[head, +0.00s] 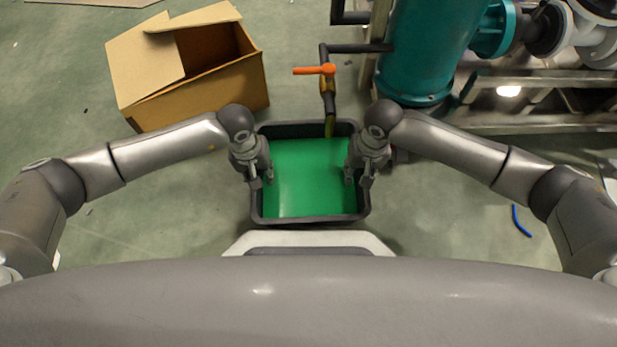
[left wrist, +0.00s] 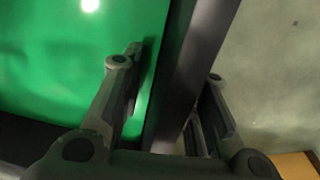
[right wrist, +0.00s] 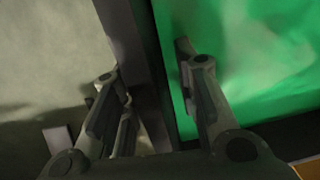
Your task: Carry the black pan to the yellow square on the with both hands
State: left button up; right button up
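The black pan (head: 312,221) holds a flat green surface, probably liquid, and sits just in front of my base. My left gripper (head: 261,181) is at its left wall, one finger inside and one outside. The left wrist view shows that wall (left wrist: 183,75) between the spread fingers (left wrist: 168,72), with gaps beside it. My right gripper (head: 357,181) straddles the right wall the same way. In the right wrist view its fingers (right wrist: 152,75) stand apart around the wall (right wrist: 135,50). No firm grip on either wall shows. No yellow square is visible.
A pipe with an orange-handled valve (head: 315,70) reaches over the pan's far edge. An open cardboard box (head: 195,75) stands at the back left. A teal tank (head: 425,45) on a metal frame stands at the back right. Floor at both sides is mostly clear.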

pick_arm(q)
grip_shut()
pick_arm(e)
grip_shut()
pick_arm(q)
jog(key=shift+w+r, duration=0.1)
jog(key=shift+r, duration=0.1)
pick_arm(e)
jog(key=shift+r, duration=0.2)
